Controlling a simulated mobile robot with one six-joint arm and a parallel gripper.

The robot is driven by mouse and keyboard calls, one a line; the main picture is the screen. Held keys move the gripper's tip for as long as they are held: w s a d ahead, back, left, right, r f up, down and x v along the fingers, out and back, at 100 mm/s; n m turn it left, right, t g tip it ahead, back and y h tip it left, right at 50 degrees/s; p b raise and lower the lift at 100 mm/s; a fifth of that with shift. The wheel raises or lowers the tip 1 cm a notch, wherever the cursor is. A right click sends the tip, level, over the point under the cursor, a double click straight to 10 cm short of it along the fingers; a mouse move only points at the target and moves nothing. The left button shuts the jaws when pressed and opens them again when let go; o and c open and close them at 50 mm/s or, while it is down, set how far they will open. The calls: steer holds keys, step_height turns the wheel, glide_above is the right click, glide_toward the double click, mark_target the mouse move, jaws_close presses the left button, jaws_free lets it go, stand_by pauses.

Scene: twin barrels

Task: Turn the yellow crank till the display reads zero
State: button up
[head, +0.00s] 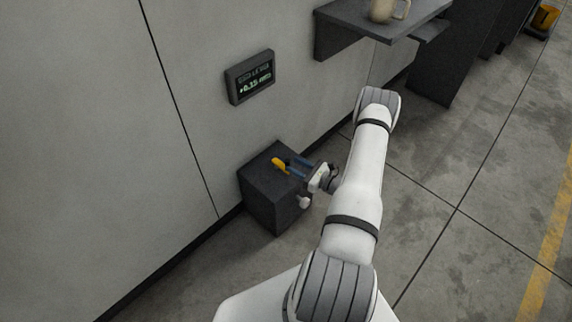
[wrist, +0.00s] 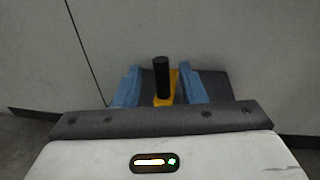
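The yellow crank (head: 280,165) sits on top of a dark box (head: 268,205) against the wall. In the wrist view the crank's yellow arm (wrist: 173,90) carries an upright black handle (wrist: 161,77). My gripper (head: 295,166) is at the box top beside the crank; in the wrist view its blue fingers (wrist: 160,86) are apart, with the black handle between them and a gap on each side. The display (head: 250,77) on the wall above the box shows green digits that look like +0.15, with small letters after them that are hard to read.
A dark shelf (head: 395,22) with a beige mug (head: 384,10) juts from the wall at the upper right. A dark cabinet (head: 445,65) stands beyond it. A yellow container (head: 545,17) is far off at the top right. The floor at right is clear.

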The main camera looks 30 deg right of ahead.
mark_target(288, 162)
steer(key=shift+x, duration=1.9)
jaws_close()
